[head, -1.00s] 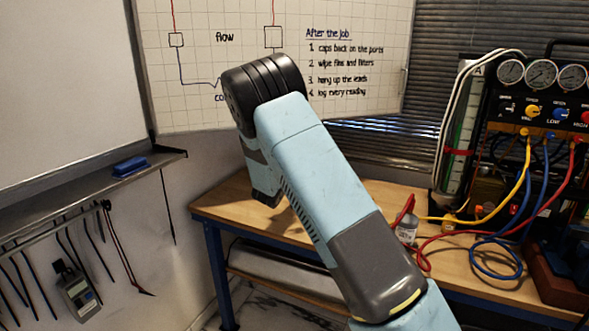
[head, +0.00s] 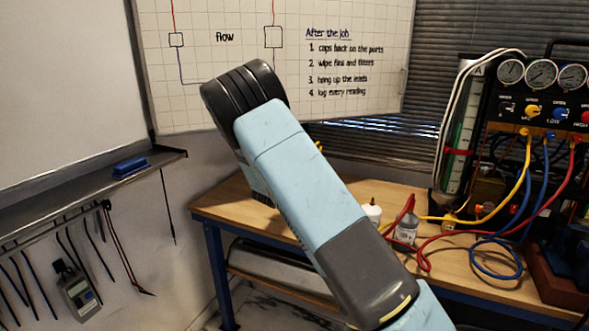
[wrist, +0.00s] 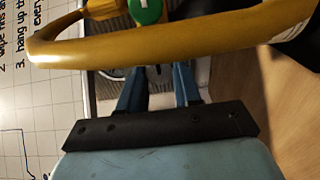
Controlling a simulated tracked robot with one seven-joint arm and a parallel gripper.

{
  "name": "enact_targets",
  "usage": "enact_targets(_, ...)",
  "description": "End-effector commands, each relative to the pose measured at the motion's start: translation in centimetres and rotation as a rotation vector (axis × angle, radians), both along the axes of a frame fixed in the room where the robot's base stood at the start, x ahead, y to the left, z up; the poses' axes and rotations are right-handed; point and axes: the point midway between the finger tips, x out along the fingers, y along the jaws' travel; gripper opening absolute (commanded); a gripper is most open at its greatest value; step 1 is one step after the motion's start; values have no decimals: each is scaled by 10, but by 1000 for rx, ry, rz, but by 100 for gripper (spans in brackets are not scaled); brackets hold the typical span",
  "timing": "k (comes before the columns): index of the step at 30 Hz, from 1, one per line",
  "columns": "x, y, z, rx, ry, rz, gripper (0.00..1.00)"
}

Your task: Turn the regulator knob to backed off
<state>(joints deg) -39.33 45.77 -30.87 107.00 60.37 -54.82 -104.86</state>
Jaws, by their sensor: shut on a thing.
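In the wrist view the two blue fingers of my gripper (wrist: 158,82) reach up behind a thick yellow bar. The bar (wrist: 160,50) crosses close to the camera and hides the fingertips. A round green part (wrist: 145,11), which looks like the regulator knob, shows beyond the bar, roughly in line with the fingers. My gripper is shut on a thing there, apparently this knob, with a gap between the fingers. The contact itself and any knob marking are hidden. In the head view my arm covers the gripper and knob.
A wooden bench (head: 350,200) stands behind my arm. The gauge panel (head: 540,110), with yellow, blue and red hoses, is at the right. A small bottle (head: 407,229) stands on the bench. A tool rail (head: 90,195) is at the left.

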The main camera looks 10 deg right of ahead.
Motion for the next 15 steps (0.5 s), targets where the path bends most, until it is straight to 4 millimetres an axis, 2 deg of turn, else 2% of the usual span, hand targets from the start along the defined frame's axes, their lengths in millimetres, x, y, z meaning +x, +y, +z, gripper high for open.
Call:
enact_targets(7,-1,4,-4,1,8,7,3)
enact_targets(8,-1,4,-4,1,8,7,35)
enact_targets(15,0,2,-3,1,4,4,58)
